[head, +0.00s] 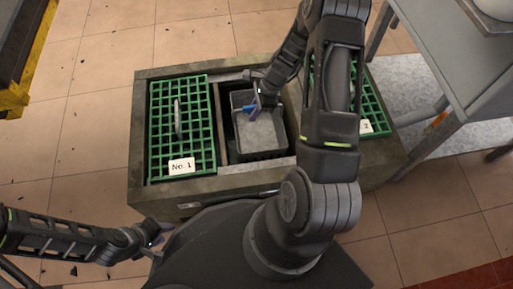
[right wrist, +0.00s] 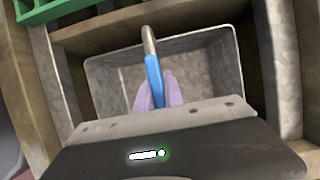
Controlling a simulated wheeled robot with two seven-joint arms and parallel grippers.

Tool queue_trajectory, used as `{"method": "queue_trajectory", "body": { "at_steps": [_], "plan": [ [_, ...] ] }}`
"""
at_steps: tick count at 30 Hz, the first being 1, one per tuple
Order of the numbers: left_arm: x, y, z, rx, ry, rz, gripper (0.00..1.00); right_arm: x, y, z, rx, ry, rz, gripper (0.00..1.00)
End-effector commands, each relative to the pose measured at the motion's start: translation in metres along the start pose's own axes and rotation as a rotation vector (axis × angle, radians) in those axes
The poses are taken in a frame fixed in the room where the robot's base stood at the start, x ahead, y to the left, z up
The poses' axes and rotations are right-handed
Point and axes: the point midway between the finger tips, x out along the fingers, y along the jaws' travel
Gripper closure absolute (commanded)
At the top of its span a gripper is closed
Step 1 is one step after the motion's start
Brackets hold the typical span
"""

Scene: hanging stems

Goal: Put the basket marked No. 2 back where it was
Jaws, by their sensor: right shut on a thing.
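A grey metal basket (head: 262,138) is in or just over the middle bay of a wooden box (head: 240,176); I see no number on it. My right gripper (head: 263,103) is shut on the basket's handle, which has a blue grip (right wrist: 153,72). The basket's open inside (right wrist: 205,75) shows in the right wrist view, with the bay's walls around it. I cannot tell whether it rests on the bottom. My left gripper (head: 154,240) hangs in front of the box at lower left, away from the basket; its fingers are too small to read.
A green grid (head: 208,130) with a No. 1 label (head: 181,166) covers the left bay. Another green grid (head: 376,101), partly behind my right arm, covers the right bay. A grey table (head: 430,60) stands at right.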

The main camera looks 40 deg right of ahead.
Motion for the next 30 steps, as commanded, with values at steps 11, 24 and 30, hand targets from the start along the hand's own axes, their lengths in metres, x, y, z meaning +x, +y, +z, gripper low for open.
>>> {"method": "queue_trajectory", "body": {
  "at_steps": [11,24,30],
  "plan": [
    [0.017,-0.005,-0.001,0.0,0.006,0.0,0.66,0.03,0.001,-0.012,0.001,-0.001,0.002,1.0],
    [0.025,-0.007,-0.003,-0.001,0.013,0.0,0.66,0.046,-0.001,-0.018,-0.001,-0.001,-0.001,1.0],
    [0.035,-0.011,-0.003,-0.001,0.015,0.001,0.66,0.065,0.0,-0.025,0.0,-0.001,0.001,1.0]
  ]
}}
